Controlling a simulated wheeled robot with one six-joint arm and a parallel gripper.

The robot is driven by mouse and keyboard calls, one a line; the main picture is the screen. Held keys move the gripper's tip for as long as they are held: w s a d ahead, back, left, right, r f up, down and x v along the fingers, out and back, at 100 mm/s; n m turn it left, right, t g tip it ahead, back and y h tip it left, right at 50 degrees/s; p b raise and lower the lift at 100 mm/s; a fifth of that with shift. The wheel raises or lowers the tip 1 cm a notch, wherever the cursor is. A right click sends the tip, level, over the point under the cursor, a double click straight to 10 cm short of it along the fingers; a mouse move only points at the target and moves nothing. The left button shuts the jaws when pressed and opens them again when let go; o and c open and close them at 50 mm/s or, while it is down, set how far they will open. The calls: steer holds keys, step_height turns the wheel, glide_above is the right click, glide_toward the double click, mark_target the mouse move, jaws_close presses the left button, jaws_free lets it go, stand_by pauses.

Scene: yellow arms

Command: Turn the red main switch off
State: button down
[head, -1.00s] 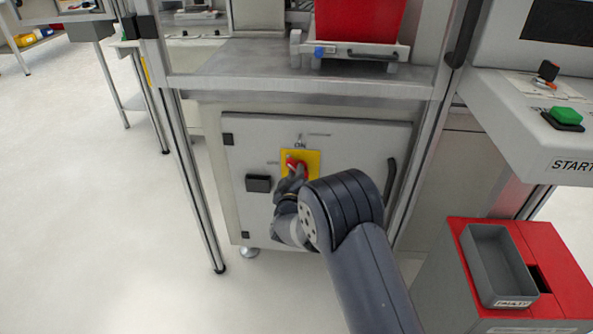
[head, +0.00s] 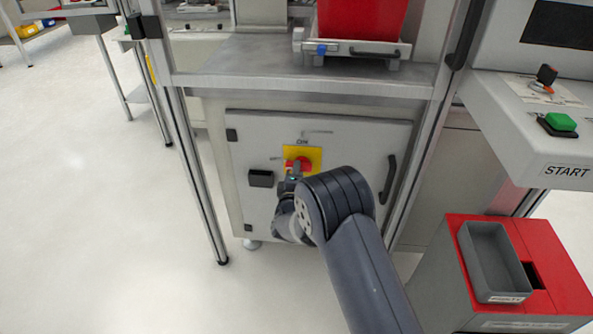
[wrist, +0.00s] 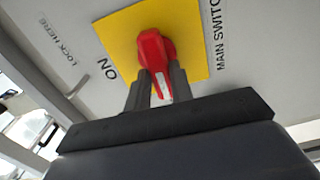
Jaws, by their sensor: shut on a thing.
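The red main switch (head: 299,165) sits on a yellow plate (head: 316,155) on the grey cabinet door. In the wrist view the red handle (wrist: 152,47) stands out from the yellow plate (wrist: 196,62), and its white-marked end lies between my fingers. The ON label (wrist: 108,69) is beside the plate, and the handle's marked end points away from it, roughly sideways to that label. My gripper (wrist: 158,84) is shut on the handle, one dark finger on each side. In the head view my gripper (head: 292,176) is partly hidden by my wrist. No OFF label is readable.
Frame posts stand on both sides. A worktop (head: 300,75) juts out above. A red box (head: 450,270) with a grey tray (head: 492,262) stands right.

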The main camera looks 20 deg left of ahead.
steer(key=shift+n, duration=0.3)
steer(key=c, duration=1.2)
jaws_free()
steer(key=shift+c, duration=0.2)
steer(key=p+v, duration=0.1)
steer(key=v, duration=0.9)
steer(key=shift+s+p, duration=0.35)
steer(key=shift+d, duration=0.1)
steer(key=b+x, duration=0.1)
steer(key=x, duration=0.9)
steer(key=shift+w+b, duration=0.3)
steer(key=shift+w, duration=0.05)
